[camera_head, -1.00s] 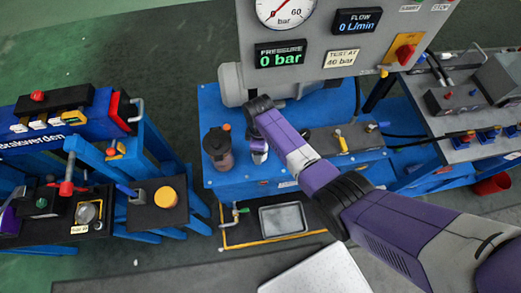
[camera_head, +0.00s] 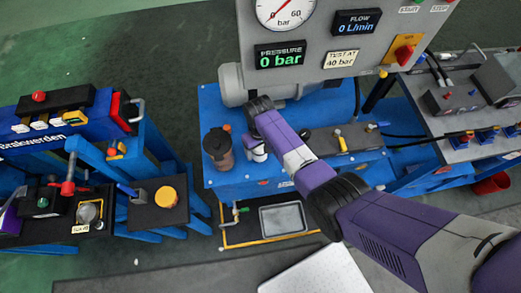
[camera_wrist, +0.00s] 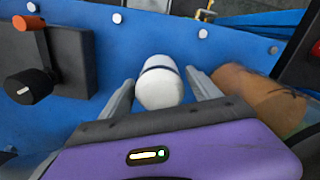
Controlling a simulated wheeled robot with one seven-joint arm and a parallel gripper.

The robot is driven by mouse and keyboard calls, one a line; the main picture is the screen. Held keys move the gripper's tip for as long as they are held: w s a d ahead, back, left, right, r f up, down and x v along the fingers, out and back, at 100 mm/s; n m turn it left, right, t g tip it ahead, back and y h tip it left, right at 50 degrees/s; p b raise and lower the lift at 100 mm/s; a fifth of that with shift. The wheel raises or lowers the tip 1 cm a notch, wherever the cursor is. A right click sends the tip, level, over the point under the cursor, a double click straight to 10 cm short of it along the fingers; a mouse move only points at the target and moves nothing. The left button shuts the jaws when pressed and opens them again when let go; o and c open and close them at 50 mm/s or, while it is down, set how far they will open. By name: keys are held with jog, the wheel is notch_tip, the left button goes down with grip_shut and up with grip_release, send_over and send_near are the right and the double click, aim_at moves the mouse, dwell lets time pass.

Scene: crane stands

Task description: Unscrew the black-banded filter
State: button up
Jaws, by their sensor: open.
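The black-banded filter (camera_wrist: 160,88) is a white rounded cylinder with a dark band near its far end, in the middle of the wrist view. My gripper (camera_wrist: 159,76) is open, with one grey finger on each side of the filter. A narrow gap shows beside the filter on both sides, so the fingers do not seem to press on it. In the head view my gripper (camera_head: 257,150) is low over the blue bench, partly hidden under my arm. I cannot clearly tell the filter from the gripper there.
A brown translucent canister (camera_head: 219,150) with a dark top stands close beside my gripper; a brown cylinder (camera_wrist: 262,95) is right of the fingers in the wrist view. A black knob (camera_wrist: 30,86) is at left. The grey gauge panel (camera_head: 345,85) rises behind the blue bench (camera_head: 225,185).

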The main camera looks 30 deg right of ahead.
jog(key=m, duration=1)
jog(key=shift+m, duration=0.3)
jog(key=c, duration=1.3)
jog(key=shift+p, duration=0.3)
grip_shut()
jog(key=shift+r, duration=0.1)
jog(key=n, duration=0.4)
jog(key=shift+n, duration=0.6)
